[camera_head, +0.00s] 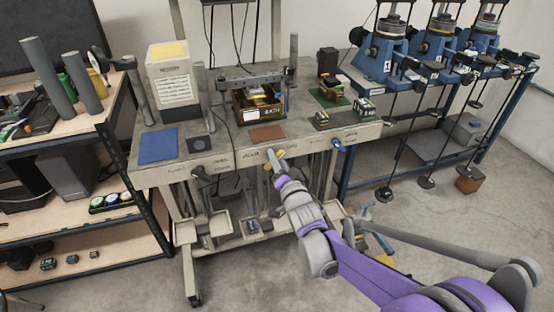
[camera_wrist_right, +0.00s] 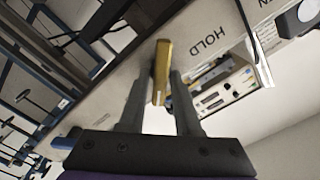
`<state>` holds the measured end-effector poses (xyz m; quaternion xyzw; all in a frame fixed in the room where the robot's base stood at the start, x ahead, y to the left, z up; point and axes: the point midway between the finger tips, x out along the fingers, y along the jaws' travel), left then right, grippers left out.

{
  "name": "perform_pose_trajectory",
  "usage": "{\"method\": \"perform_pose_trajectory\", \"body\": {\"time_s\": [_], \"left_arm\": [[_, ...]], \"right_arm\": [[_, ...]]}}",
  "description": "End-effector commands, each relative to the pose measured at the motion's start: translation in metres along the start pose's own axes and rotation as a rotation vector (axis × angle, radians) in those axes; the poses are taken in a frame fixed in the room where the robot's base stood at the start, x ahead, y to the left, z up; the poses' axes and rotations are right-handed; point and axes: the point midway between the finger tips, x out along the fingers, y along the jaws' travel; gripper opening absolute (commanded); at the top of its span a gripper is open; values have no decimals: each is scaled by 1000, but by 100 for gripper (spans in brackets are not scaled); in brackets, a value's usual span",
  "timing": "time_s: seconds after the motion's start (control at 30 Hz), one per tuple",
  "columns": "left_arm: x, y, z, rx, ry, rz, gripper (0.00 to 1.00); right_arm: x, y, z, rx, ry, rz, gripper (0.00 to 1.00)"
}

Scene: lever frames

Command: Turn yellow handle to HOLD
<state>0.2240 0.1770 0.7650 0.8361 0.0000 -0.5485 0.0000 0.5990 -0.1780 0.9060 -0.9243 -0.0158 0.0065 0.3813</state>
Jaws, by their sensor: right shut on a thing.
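The yellow handle (camera_wrist_right: 161,72) is on the front face of the grey workbench (camera_head: 226,167). In the right wrist view it stands between the two grey fingers of my right gripper (camera_wrist_right: 158,88), which is shut on it. The printed HOLD label (camera_wrist_right: 208,42) lies beside the handle, to its right in that view. In the head view my right gripper (camera_head: 274,158) is at the bench's front edge, and a bit of the yellow handle (camera_head: 283,153) shows next to it. Where exactly the handle points relative to the label is hard to tell. My left gripper is out of view.
The bench top holds a blue mat (camera_head: 158,146), a brown mat (camera_head: 268,134) and an open box (camera_head: 258,107). A blue knob (camera_head: 338,145) sits to the right on the front face. A blue rack with machines (camera_head: 384,60) stands at right, shelves at left.

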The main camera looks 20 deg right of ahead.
Motion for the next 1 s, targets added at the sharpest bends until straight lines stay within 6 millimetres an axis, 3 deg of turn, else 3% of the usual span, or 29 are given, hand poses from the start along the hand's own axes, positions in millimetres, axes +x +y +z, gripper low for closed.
{"method": "perform_pose_trajectory", "body": {"time_s": [0.57, 1.0], "left_arm": [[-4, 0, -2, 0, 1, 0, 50], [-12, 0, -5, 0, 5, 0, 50]], "right_arm": [[0, -1, 0, -140, -1, 1, 0], [0, -4, 2, -528, -2, 1, 0]]}}
